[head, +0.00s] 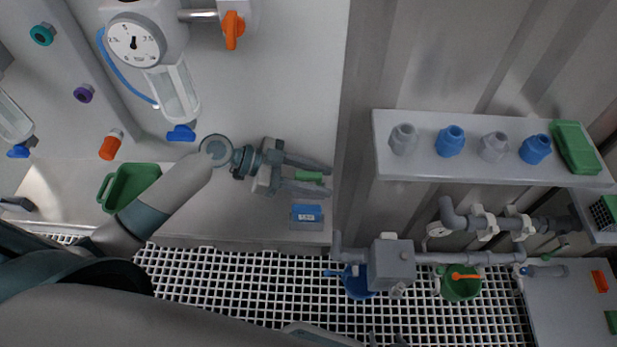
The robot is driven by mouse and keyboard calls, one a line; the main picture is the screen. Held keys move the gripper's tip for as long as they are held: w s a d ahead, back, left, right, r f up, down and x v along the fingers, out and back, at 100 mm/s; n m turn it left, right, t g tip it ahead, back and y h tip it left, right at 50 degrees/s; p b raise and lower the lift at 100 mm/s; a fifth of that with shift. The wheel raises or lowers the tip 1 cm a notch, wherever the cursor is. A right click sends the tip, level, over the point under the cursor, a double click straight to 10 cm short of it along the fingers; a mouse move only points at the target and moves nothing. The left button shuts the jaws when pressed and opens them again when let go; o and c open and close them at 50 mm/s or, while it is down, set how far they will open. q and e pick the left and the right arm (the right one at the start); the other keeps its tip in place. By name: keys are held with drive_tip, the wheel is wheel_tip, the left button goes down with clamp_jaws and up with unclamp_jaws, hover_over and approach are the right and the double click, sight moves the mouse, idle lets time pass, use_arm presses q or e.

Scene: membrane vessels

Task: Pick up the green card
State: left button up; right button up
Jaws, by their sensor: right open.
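The green card (309,176) shows as a small green strip between the two fingers of my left gripper (312,176), in the middle of the head view. The lower finger borders or covers its bottom edge. I cannot tell whether the fingers press on the card or only stand around it. The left fingers are apart, pointing right. My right gripper (387,341) shows only as dark tips at the bottom edge. It is open, and most of it is out of frame.
A blue card (307,212) in a grey holder is just below my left gripper. A green bin (132,184) is left of my forearm. A shelf (480,172) with grey and blue fittings, pipes (480,257) and a grey box (391,264) are right. White grating (220,285) lies below.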

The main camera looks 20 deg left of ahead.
use_arm(q)
drive_tip(key=shift+w+d+f, duration=0.2)
drive_tip(key=shift+d+f, duration=0.05)
drive_tip(key=shift+d, duration=0.35)
clamp_jaws()
